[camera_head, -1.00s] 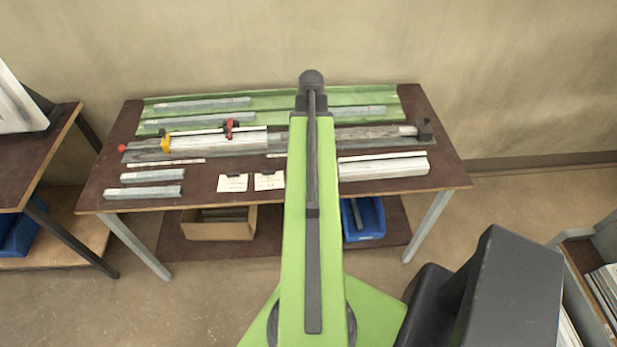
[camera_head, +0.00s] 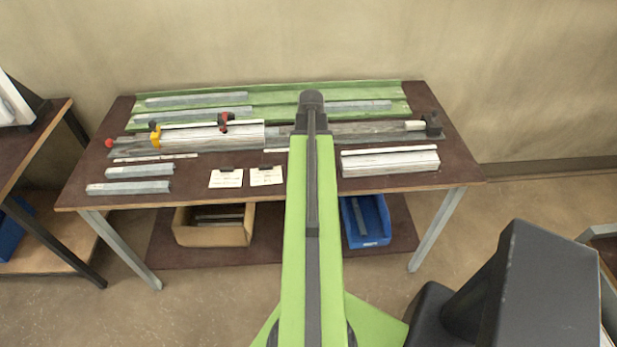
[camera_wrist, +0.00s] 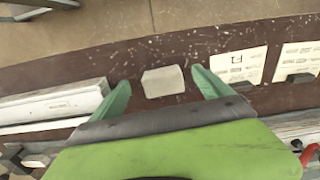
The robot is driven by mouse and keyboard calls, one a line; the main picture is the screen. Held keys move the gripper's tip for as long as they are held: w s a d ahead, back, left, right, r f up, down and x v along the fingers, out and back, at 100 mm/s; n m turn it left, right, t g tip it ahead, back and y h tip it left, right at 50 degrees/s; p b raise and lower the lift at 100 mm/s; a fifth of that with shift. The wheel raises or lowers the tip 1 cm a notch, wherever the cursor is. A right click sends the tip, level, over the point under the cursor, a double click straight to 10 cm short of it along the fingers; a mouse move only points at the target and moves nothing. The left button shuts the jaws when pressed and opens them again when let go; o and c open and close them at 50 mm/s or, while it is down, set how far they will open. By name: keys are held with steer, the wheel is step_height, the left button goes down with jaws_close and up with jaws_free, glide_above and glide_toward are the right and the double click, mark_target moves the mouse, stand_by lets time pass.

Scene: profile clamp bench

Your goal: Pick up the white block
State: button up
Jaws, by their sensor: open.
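The small white block (camera_wrist: 163,81) lies on the brown bench top, in the middle of the wrist view. My gripper (camera_wrist: 160,75) is open, with one green finger on each side of the block in the picture. There is a visible gap between the block and each finger. I cannot tell how high the fingers are above the bench. In the head view my green arm covers the block and the fingers.
On the bench (camera_head: 270,195), white cards (camera_head: 226,178) lie left of my arm and a long whitish profile (camera_head: 390,164) lies right. A clamp fixture (camera_head: 350,130) and green channel (camera_head: 280,97) run behind. Below stand a cardboard box (camera_head: 213,235) and blue bin (camera_head: 366,222).

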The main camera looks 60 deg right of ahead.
step_height(320, 180, down, 5)
steer(key=b, duration=0.4)
steer(key=shift+f+b, duration=0.1)
steer(key=shift+b, duration=0.25)
steer(key=shift+r, duration=0.2)
steer(key=shift+c, duration=0.4)
steer(key=c, duration=1.5)
